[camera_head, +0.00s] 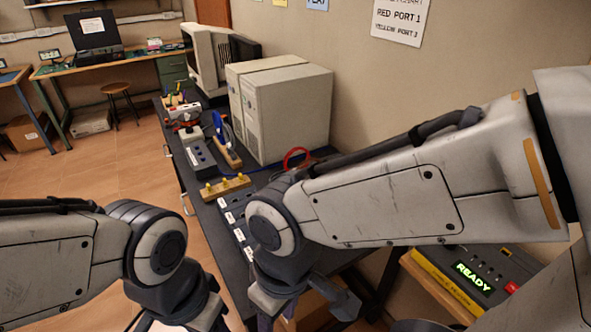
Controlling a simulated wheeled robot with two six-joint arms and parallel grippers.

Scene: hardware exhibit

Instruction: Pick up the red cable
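A red cable (296,153) shows as a small loop at the right side of the dark bench, beside the beige computer tower. Its lower part is hidden behind my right arm. My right gripper (303,308) points down at the bottom middle, nearer to me than the cable and apart from it. Its fingertips are not clear, so I cannot tell whether it is open. My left gripper (190,322) is at the bottom edge, left of the bench, and is cut off by the frame. No held object shows in either gripper.
Beige computer towers (300,110) and a monitor (208,62) stand along the wall. A yellow-knobbed block (226,188), a labelled power strip (237,230) and a blue-handled tool (222,130) occupy the bench. A box reading READY (478,278) is at lower right. Open floor lies left.

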